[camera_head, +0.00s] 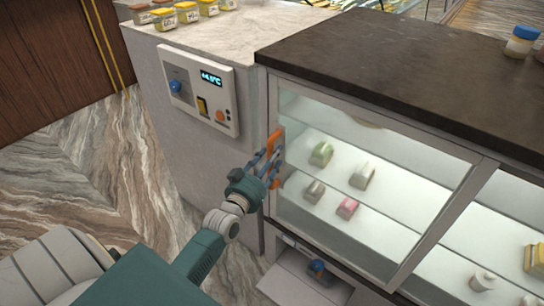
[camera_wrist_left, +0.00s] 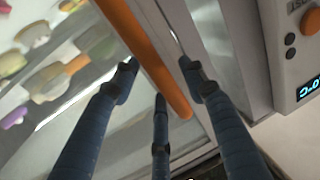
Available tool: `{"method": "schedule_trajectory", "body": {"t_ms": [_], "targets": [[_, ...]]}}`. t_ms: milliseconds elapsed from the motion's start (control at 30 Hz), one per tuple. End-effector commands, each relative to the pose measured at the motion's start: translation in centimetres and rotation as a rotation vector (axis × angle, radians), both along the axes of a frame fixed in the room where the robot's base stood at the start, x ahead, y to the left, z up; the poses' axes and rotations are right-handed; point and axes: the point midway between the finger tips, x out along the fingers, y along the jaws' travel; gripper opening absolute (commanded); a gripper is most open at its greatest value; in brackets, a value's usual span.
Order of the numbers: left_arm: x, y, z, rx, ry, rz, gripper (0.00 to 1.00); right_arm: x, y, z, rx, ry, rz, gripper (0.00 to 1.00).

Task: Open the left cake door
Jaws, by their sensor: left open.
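The left cake door (camera_head: 376,119) is a glass pane in a pale frame on the front of the display case. My left gripper (camera_head: 267,166) is at this handle, fingers spread. In the left wrist view the orange handle (camera_wrist_left: 146,52) runs between the fingers of the open gripper (camera_wrist_left: 158,82). A gap shows between the fingers and the bar, so I cannot tell whether any finger touches it. My right gripper is out of view.
Several small cakes (camera_head: 347,207) stand on shelves behind the glass. A control panel (camera_head: 200,91) is on the counter's side to the left. Below the door, an open compartment (camera_head: 285,283) holds a small blue and dark thing (camera_head: 319,268). Marble floor (camera_head: 70,165) lies clear at left.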

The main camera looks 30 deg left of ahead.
Motion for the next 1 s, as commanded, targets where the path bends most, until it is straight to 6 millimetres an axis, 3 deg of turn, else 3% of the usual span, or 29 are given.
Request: {"method": "schedule_trajectory", "body": {"t_ms": [333,533,833,1000], "targets": [[0.4,0.0,0.0,0.000,0.001,0.000,0.41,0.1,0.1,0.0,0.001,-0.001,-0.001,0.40],[0.4,0.1,0.0,0.000,0.001,0.000,0.01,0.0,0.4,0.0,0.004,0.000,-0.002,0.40],[0.3,-0.4,0.1,-0.002,0.000,0.001,0.00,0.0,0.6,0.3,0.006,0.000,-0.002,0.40],[0.2,-2.7,0.2,-0.005,0.002,-0.003,0.00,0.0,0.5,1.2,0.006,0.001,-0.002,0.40]]}}
